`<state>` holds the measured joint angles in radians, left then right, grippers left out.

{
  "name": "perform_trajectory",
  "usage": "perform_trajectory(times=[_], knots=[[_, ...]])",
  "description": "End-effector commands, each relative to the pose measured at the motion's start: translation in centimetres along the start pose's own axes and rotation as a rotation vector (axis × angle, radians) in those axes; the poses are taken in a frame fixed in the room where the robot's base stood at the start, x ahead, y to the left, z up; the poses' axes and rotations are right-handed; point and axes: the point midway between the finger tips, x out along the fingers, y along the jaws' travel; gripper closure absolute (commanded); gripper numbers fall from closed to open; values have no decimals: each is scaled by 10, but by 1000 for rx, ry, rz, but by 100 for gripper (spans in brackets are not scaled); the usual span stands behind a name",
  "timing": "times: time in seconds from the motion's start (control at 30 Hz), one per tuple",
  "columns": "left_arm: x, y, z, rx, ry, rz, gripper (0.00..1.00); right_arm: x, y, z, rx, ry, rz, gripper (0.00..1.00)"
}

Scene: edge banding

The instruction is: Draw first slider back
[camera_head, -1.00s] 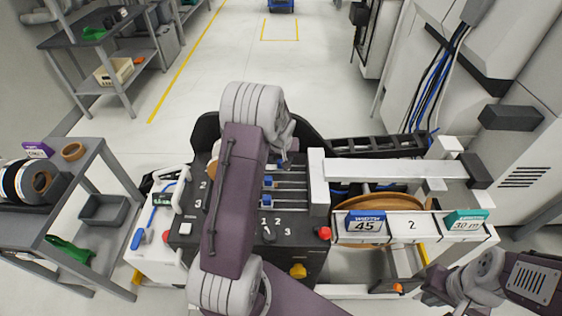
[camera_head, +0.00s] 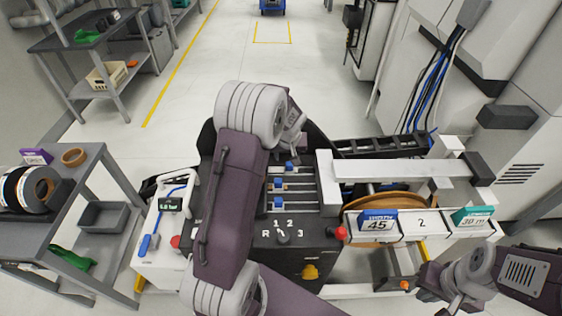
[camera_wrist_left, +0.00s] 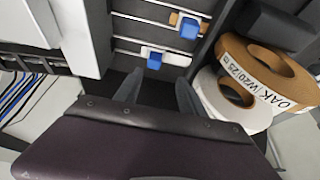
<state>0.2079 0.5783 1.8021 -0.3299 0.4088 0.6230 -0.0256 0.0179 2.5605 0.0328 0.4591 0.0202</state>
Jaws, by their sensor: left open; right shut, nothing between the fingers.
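Several slider rails with blue knobs run across the dark control panel (camera_head: 300,217). The farthest blue knob (camera_head: 291,165) sits further right than the middle knob (camera_head: 279,184) and the nearest knob (camera_head: 279,203). My left gripper (camera_head: 299,140) is just beyond the farthest rail, its fingertips hard to make out. In the left wrist view it is open, with two spread fingers (camera_wrist_left: 158,92) and nothing between them. One blue knob (camera_wrist_left: 154,61) on a white slider lies just ahead of the fingers; another blue knob (camera_wrist_left: 188,28) lies further up. My right gripper (camera_head: 445,303) is shut and empty at the lower right.
A blue width sign (camera_head: 378,222) reading 45 and a teal sign (camera_head: 473,216) stand right of the panel. A red button (camera_head: 338,233) is at the panel's right corner. The left wrist view shows a roll labelled OAK (camera_wrist_left: 265,72) beside the rails.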

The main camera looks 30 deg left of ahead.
Motion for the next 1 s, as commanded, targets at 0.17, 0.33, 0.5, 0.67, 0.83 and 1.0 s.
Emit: perform_trajectory(times=[0.17, 0.33, 0.5, 0.67, 0.83, 1.0], knots=[[40, 0, 2, 2, -4, -1, 53, 0, 0, 0, 1, 0, 0, 100], [68, 0, 1, 1, -2, 0, 53, 0, 0, 0, 1, 0, 0, 100], [78, 0, 0, 0, -1, 0, 53, -1, 0, 0, 0, 0, 0, 100], [78, 0, 0, 0, 0, 1, 53, 0, 0, 0, 1, 0, 0, 100], [78, 0, 0, 1, 0, 0, 89, 0, 0, 0, 1, 0, 0, 100], [77, 0, 0, 0, 0, 0, 100, 0, 0, 0, 1, 0, 0, 100]])
